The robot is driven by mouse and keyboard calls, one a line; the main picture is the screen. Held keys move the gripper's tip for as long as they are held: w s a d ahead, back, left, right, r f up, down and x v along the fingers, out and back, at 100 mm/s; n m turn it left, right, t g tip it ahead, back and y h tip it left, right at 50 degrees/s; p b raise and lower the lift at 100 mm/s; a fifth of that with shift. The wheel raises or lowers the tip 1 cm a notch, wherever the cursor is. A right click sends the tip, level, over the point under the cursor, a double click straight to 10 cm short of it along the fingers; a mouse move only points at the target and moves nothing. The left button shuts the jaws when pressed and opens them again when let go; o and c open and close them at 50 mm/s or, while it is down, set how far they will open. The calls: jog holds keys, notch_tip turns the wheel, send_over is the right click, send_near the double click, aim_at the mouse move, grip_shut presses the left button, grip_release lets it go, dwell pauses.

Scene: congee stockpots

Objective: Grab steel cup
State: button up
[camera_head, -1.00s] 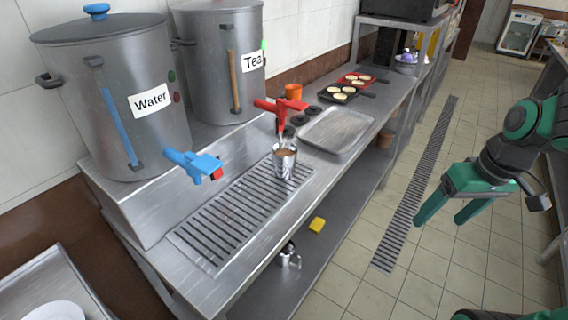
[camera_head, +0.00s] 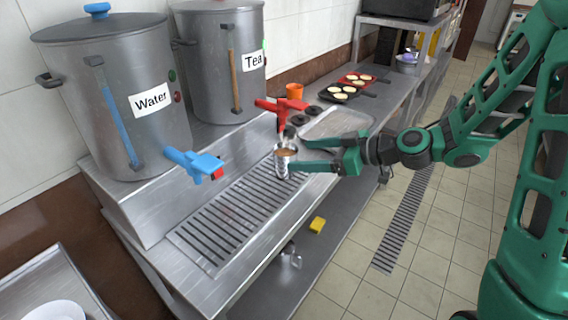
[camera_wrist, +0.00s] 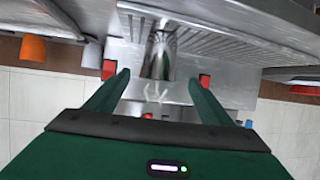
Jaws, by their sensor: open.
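The steel cup (camera_head: 284,164), with something brown inside, stands upright on the slotted drip grate under the red tap (camera_head: 281,106). In the wrist view the shiny cup (camera_wrist: 159,58) lies between and just ahead of the two green fingertips. My gripper (camera_head: 299,154) comes in from the right, level with the cup, with its fingers open and their tips at the cup's right side. My gripper (camera_wrist: 159,77) shows a gap on both sides of the cup. Whether a finger touches it cannot be told.
The Water pot (camera_head: 128,105) with a blue tap (camera_head: 194,163) and the Tea pot (camera_head: 221,70) stand behind the grate (camera_head: 221,226). A metal tray (camera_head: 325,122) lies behind my gripper. A yellow sponge (camera_head: 317,225) and a faint metal vessel (camera_head: 291,256) are on the lower shelf.

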aim_at(285, 154)
jog(key=shift+x, duration=3.9)
jog(key=shift+w+d+f, duration=0.1)
jog(key=shift+w+d, duration=0.05)
jog(key=shift+w, duration=0.05)
jog(key=shift+c, duration=0.3)
jog(key=c, duration=1.3)
jog(key=shift+c, duration=0.2)
